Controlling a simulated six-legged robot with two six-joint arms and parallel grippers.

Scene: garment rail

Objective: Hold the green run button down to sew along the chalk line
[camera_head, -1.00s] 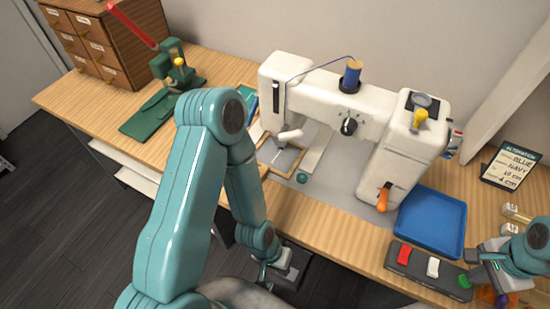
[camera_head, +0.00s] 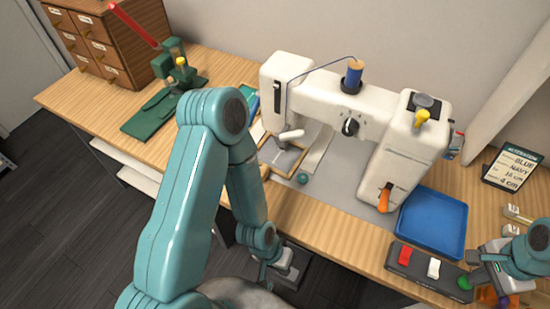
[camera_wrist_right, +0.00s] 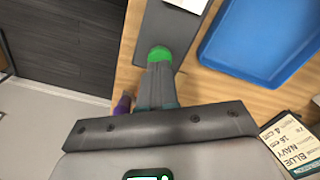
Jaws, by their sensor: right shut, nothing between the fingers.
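The green run button (camera_head: 465,283) is at the right end of a dark control box (camera_head: 420,272), beside a white and a red rocker switch. It also shows in the right wrist view (camera_wrist_right: 160,54). My right gripper (camera_wrist_right: 158,68) is shut and empty, its fingertips right at the near edge of the button; contact cannot be told. The white sewing machine (camera_head: 335,98) stands on the table with a wooden-framed cloth (camera_head: 297,163) under its head. The chalk line is too small to make out. My left gripper (camera_head: 282,268) hangs low before the table's front edge, its jaws unclear.
A blue tray (camera_head: 433,222) lies just behind the control box. An order card (camera_head: 512,166) stands at the right. Purple and orange items lie near my right gripper. A green press (camera_head: 175,70) and wooden drawers (camera_head: 105,40) stand at the left.

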